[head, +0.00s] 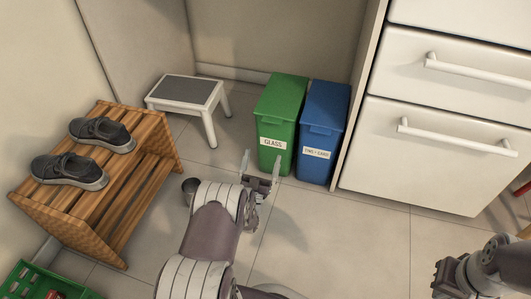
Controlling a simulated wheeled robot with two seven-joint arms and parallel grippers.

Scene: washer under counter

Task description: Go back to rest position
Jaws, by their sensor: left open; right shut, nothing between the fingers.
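My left gripper (261,163) is near the middle of the head view, in front of the green bin marked GLASS (281,115). Its two fingers are spread apart and nothing is between them. My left arm reaches up from the bottom of the picture towards the bins; I cannot tell whether the gripper touches the green bin. My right gripper (437,276) is at the lower right, over the floor in front of the drawers. It is shut and empty, and its arm runs out of the picture at the right.
A blue bin (324,132) stands beside the green one, against white drawers (440,150). A small step stool (187,92) is at the back. A wooden rack (65,219) holds dark shoes (102,133) at left. A green crate (38,283) is lower left.

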